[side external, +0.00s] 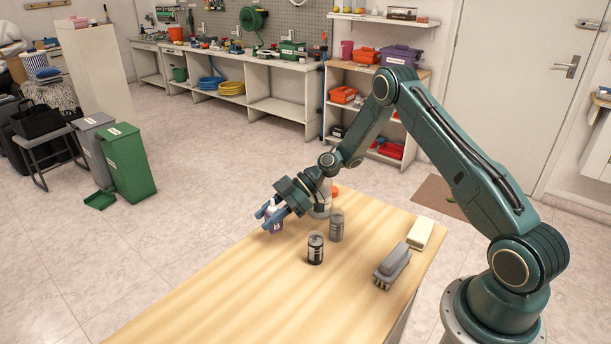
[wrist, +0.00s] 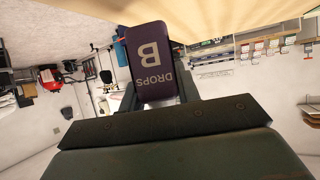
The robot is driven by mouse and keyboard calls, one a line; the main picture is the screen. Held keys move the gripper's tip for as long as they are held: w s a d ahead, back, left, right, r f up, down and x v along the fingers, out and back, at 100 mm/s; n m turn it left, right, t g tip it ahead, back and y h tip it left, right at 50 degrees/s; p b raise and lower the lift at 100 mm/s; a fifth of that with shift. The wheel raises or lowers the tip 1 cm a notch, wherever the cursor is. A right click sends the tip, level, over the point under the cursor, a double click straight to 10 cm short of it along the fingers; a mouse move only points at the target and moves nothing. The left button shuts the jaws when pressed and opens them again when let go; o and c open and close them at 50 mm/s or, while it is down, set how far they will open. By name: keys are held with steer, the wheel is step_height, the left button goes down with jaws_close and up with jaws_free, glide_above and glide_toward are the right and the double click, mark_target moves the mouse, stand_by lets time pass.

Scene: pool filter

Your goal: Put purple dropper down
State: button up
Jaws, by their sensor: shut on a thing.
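In the wrist view the dropper (wrist: 150,58) shows the words "DROPS B" upside down in the picture. My gripper (side external: 268,212) is shut on it from either side. In the wrist view the dropper's far end is close to the wood surface along the top. I cannot tell whether it touches the table.
A dark can (side external: 315,248) and a grey can (side external: 336,226) stand right of the dropper. A pale bottle (side external: 320,208) is partly hidden behind my gripper. A grey brush-like block (side external: 391,267) and a cream block (side external: 420,233) lie farther right. The near table is clear.

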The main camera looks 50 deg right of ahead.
mark_target(278, 208)
steer(key=shift+f, duration=2.05)
steer(key=shift+f, duration=0.2)
steer(key=o, duration=1)
steer(key=shift+c, duration=0.2)
steer(key=shift+r, duration=0.15)
steer(key=shift+s+d+r, duration=0.15)
steer(key=shift+d+r, duration=0.1)
steer(key=shift+d, duration=0.1)
steer(key=shift+v, duration=1.05)
step_height(278, 208, up, 6)
steer(key=shift+r, duration=0.5)
